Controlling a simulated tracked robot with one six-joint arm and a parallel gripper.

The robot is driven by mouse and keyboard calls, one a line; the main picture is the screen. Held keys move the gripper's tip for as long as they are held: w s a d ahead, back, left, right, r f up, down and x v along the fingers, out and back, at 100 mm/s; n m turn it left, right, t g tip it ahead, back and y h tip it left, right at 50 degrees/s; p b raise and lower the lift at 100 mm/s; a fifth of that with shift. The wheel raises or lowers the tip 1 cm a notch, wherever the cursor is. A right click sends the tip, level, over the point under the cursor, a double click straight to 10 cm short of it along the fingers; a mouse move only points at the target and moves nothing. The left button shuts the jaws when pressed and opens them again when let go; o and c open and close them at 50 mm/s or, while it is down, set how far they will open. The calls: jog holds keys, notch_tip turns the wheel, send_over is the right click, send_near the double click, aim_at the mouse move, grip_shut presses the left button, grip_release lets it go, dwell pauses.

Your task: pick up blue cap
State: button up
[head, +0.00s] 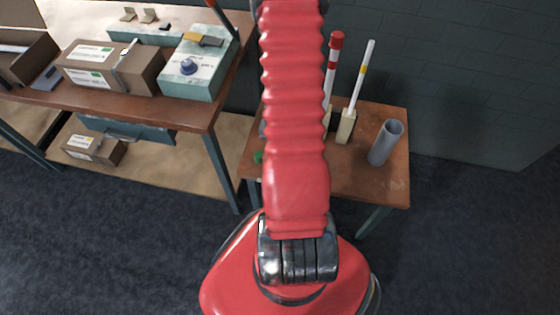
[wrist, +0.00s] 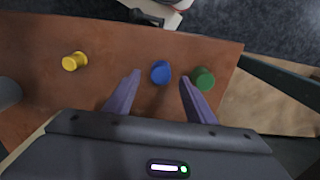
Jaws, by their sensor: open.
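The blue cap (wrist: 161,72) stands on the brown table (wrist: 110,50) in the wrist view. It shows between the two fingers of my gripper (wrist: 160,83), near the level of their tips in the picture. My gripper is open and holds nothing. I cannot tell how high it is above the table. In the head view my red arm hides the blue cap and my gripper.
A green cap (wrist: 203,79) is just right of the right finger, very close to it. A yellow cap (wrist: 74,61) lies farther left. A grey tube (head: 386,142) and two white rods (head: 359,78) in holders stand on the small table. A workbench (head: 185,112) with boxes is at left.

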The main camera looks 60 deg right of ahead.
jog(key=shift+f, duration=1.9)
jog(key=shift+c, duration=0.3)
jog(key=c, duration=1)
